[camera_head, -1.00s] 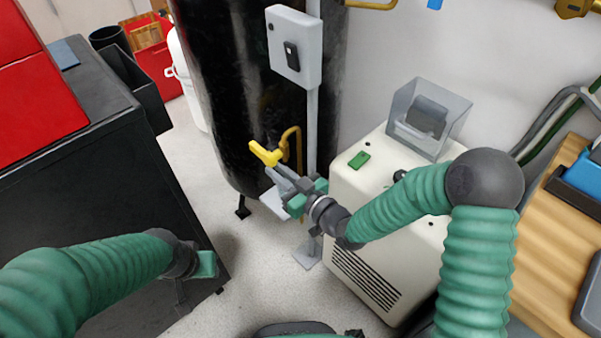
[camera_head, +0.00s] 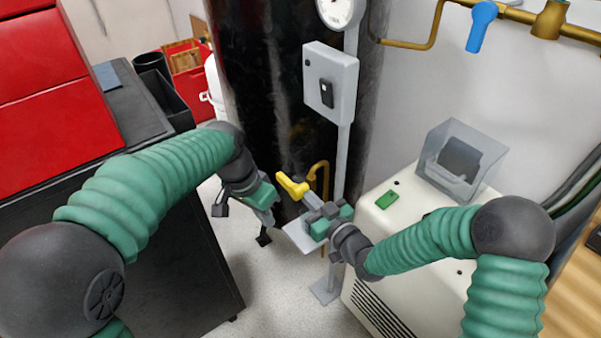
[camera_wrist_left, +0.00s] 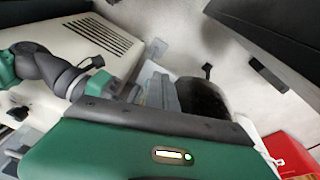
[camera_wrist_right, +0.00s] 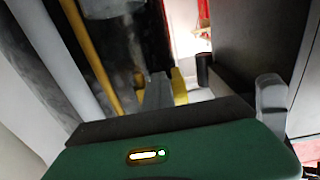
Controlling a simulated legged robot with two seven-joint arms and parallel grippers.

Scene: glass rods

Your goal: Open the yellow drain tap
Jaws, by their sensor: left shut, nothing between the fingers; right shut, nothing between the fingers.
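The yellow drain tap (camera_head: 293,186) is on the front of the black tank, low down, beside a thin brass pipe. My right gripper (camera_head: 311,200) is shut and empty, its fingertips right at the tap's handle. In the right wrist view the tap (camera_wrist_right: 179,86) shows just right of the shut fingers (camera_wrist_right: 156,90); I cannot tell if they touch. My left gripper (camera_head: 266,217) is shut and empty, a little left of and below the tap. Its shut fingers (camera_wrist_left: 165,94) show in the left wrist view. The tap's outlet is hidden.
The black tank (camera_head: 290,75) stands behind the tap. A grey post with a switch box (camera_head: 331,82) is just right of it, with a small grey plate low down. A cream machine (camera_head: 400,255) stands right, a dark cabinet (camera_head: 190,260) left.

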